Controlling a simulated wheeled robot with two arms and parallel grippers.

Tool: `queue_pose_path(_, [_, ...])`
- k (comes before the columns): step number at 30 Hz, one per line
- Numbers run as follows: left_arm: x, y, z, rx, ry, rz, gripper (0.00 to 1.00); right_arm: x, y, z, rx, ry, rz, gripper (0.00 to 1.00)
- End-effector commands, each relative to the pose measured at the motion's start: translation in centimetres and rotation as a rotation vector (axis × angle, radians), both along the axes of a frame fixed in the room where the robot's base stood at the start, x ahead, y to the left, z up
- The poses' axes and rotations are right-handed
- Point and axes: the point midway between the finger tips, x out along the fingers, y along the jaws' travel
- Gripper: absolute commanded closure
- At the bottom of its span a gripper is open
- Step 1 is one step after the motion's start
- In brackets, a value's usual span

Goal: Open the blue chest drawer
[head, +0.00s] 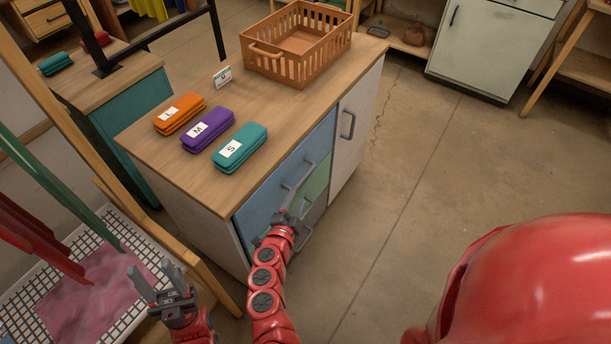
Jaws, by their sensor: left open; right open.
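The blue drawer (262,205) is the top drawer of a wood-topped chest (150,143) and looks shut. Its grey bar handle (303,174) runs along its front. My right gripper (289,202) is open at the lower left end of this handle. I cannot tell whether its fingers touch the handle or straddle it.
An orange basket (262,66) and orange, purple and teal cases (241,147) stand on the chest top. A green drawer (317,184) lies below the blue one, and a white door (357,125) is beside it. The wire basket (117,222) is at left. Floor at right is clear.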

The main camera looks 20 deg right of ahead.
Motion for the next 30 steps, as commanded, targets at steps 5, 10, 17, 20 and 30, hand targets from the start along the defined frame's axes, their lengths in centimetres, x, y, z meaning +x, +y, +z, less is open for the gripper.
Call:
queue_pose_path(5, [0.0, 0.0, 0.2, 0.0, 0.0, 0.0, 0.5, 3.8, -2.4, -0.7, -0.003, -0.002, 0.0, 0.53])
queue_pose_path(10, [0.0, 0.0, 0.3, 0.0, 0.0, 0.0, 0.5, 6.6, -4.3, -1.6, -0.004, 0.001, 0.002, 0.53])
queue_pose_path(17, [0.0, 0.0, 0.2, 0.0, 0.0, 0.0, 0.5, 8.6, -5.5, -2.2, -0.001, 0.001, 0.003, 0.53])
queue_pose_path(20, [0.0, 0.0, 0.2, 0.0, 0.0, 0.0, 0.5, 8.8, -5.7, -2.4, -0.001, 0.003, 0.003, 0.53])
queue_pose_path(30, [0.0, 0.0, 0.2, 0.0, 0.0, 0.0, 0.5, 8.9, -5.7, -2.4, -0.001, 0.002, 0.002, 0.66])
